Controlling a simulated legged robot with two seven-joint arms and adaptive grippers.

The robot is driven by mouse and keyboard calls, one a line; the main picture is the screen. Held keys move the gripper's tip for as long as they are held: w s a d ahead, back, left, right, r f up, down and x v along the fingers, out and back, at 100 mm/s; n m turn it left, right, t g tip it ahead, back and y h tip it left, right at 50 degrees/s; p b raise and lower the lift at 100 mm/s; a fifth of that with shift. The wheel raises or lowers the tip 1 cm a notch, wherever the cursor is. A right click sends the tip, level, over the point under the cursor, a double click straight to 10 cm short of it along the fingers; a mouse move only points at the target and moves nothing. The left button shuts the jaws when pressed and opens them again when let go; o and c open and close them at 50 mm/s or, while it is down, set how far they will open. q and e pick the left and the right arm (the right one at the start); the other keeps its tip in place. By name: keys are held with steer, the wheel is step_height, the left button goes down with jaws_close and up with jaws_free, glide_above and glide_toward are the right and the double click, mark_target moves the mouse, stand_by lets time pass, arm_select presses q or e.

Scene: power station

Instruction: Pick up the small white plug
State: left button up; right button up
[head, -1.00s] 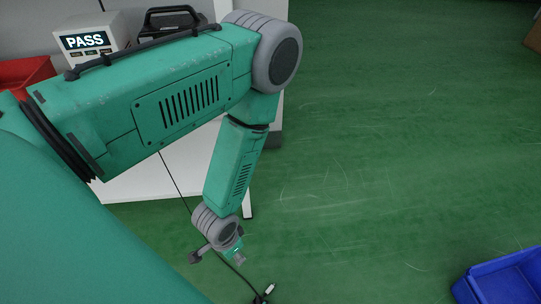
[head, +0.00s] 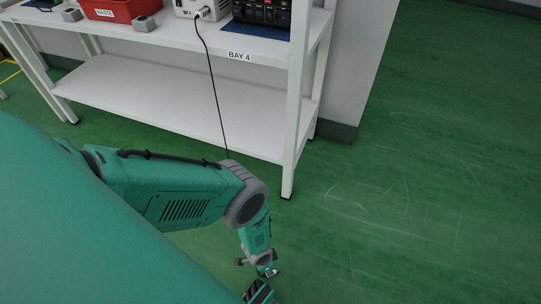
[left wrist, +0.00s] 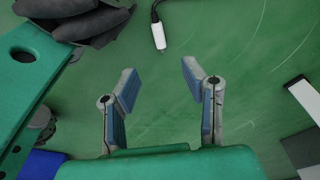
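The small white plug (left wrist: 159,36) lies on the green floor at the end of a black cable in the left wrist view. My left gripper (left wrist: 160,72) is open and empty. Its two blue-grey fingers are spread apart, and the plug shows past their tips, centred between them and not touched. In the head view my left arm reaches down to the floor, with its wrist and gripper (head: 267,269) small near the bottom edge. The plug cannot be told apart there. My right gripper is not recognisable in either view.
A white shelf bench (head: 181,97) labelled BAY 4 stands behind my left arm. A black cable (head: 213,88) hangs from a white box (head: 190,9) on it. A red bin (head: 107,9) is also on top. Open green floor (head: 430,180) lies to the right.

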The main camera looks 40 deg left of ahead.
arm_select(q)
steer(key=f+b, duration=0.2)
steer(key=f, duration=0.3)
steer(key=shift+w+d+b, duration=0.25)
steer(key=shift+d+b, duration=0.05)
steer(key=shift+b, duration=0.1)
steer(key=shift+w+d+f, duration=0.1)
steer(key=shift+d+f, duration=0.05)
steer(key=shift+f, duration=0.1)
steer(key=shift+f+b, duration=0.35)
steer(key=shift+b, duration=0.1)
step_height(320, 180, down, 5)
steer(key=b, duration=0.3)
steer(key=shift+r, duration=0.2)
steer(key=shift+w+r, duration=0.1)
steer(key=c, duration=0.7)
jaws_close()
